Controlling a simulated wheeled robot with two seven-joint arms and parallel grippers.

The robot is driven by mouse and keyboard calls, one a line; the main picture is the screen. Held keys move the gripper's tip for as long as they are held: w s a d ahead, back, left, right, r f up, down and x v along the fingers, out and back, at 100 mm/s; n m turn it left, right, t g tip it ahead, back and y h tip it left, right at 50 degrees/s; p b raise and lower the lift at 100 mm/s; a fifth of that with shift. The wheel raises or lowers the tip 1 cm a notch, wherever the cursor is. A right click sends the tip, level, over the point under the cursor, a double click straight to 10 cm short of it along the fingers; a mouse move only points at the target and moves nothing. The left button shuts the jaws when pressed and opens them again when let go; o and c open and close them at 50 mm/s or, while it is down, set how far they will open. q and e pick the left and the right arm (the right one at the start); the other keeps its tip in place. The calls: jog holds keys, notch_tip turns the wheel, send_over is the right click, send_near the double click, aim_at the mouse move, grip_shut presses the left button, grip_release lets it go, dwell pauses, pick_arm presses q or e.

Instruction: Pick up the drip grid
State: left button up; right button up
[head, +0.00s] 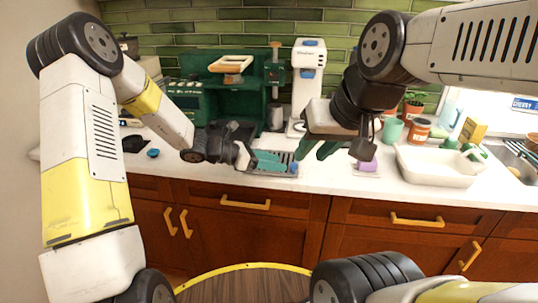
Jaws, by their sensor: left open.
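The drip grid (283,157) is a grey slatted plate lying on the white counter in front of the green coffee machine.
The green coffee machine (222,104) and a white grinder (309,70) stand behind the grid. To the right are a purple sponge (367,166), a green cup (392,130) and a white basin (437,168). A small blue object (153,153) lies at the left.

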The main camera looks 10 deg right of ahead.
aim_at(294, 164)
pick_arm(q)
jog(key=x, duration=0.7)
jog(key=shift+w+d+f, duration=0.1)
jog(key=shift+d+f, duration=0.05)
jog(key=shift+d, duration=0.1)
grip_shut()
